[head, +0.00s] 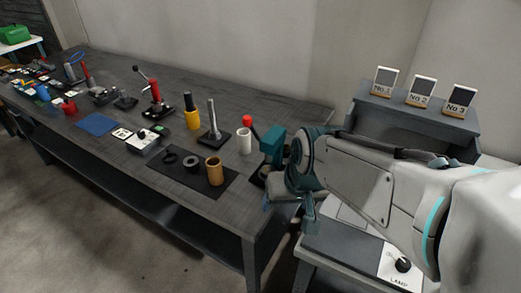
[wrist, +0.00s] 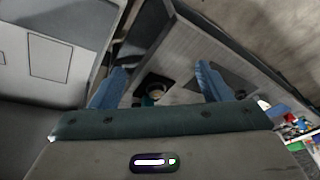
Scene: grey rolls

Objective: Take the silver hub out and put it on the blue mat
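The blue mat (head: 97,124) lies flat and bare near the bench's front edge, left of centre in the head view. A teal press (head: 272,147) with a red-knobbed lever stands at the bench's right end, partly hidden by my arm. In the wrist view a small, pale round part (wrist: 157,85) shows on a dark base between my fingers; I cannot tell whether it is the silver hub. My gripper (head: 288,206) is beside the press at the bench's right end. Its blue fingers stand wide apart in the wrist view (wrist: 158,85), with nothing gripped.
A dark mat (head: 182,181) holds a black ring, a grey ring (head: 191,163) and a tan cylinder (head: 214,171). A white cylinder (head: 244,140), an upright silver post (head: 212,120) and a yellow cylinder (head: 193,118) stand behind. A grey cabinet with numbered cards (head: 420,101) is at right.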

